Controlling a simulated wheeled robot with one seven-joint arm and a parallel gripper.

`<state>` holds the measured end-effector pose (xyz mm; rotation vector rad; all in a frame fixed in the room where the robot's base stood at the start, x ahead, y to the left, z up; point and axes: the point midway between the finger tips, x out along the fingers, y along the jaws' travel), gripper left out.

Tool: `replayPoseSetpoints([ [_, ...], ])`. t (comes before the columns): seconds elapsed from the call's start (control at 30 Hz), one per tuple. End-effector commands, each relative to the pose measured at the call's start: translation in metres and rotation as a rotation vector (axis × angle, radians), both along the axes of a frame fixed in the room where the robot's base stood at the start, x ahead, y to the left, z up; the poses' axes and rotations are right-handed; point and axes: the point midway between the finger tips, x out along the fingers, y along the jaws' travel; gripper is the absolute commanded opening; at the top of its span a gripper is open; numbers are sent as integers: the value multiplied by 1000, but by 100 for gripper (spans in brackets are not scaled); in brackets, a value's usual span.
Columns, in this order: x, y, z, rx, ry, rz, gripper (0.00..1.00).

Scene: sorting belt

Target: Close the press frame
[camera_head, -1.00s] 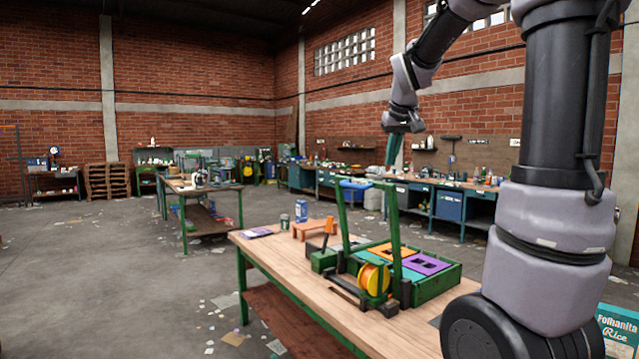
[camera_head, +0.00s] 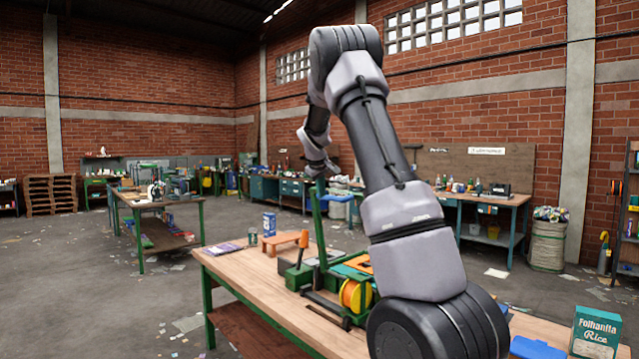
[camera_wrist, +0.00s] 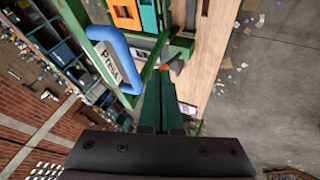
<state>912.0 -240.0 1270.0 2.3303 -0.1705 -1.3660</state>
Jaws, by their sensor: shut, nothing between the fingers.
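The press frame (camera_head: 317,228) is a green frame standing raised above its green base, on the wooden workbench. Its blue handle bar (camera_head: 335,198) is at the top, partly hidden by my arm in the head view. In the wrist view the blue handle (camera_wrist: 121,60) is left of my fingertips, with a white label reading "Press" beside it. My gripper (camera_wrist: 163,78) has its green fingers together and empty, pointing towards the press. It looks apart from the handle; the exact gap cannot be told. My arm covers much of the press base in the head view.
A yellow-orange spool (camera_head: 355,295) sits at the press's near side. A small orange-brown stand (camera_head: 280,241), a blue carton (camera_head: 269,224) and a purple booklet (camera_head: 226,247) lie further left on the workbench (camera_head: 250,287).

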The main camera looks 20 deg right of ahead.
Motion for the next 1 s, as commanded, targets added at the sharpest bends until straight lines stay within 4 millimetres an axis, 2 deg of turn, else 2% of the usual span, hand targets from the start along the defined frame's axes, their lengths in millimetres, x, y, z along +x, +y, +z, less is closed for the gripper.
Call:
replayPoseSetpoints([
  [0.1, 12, -8, -22, 0, 4, -1, 0],
  [0.2, 18, -25, -21, 0, -1, -4, 0],
  [0.4, 24, -42, -21, 1, -1, -2, 0],
  [1.0, 26, -51, -18, 11, 2, -3, 0],
])
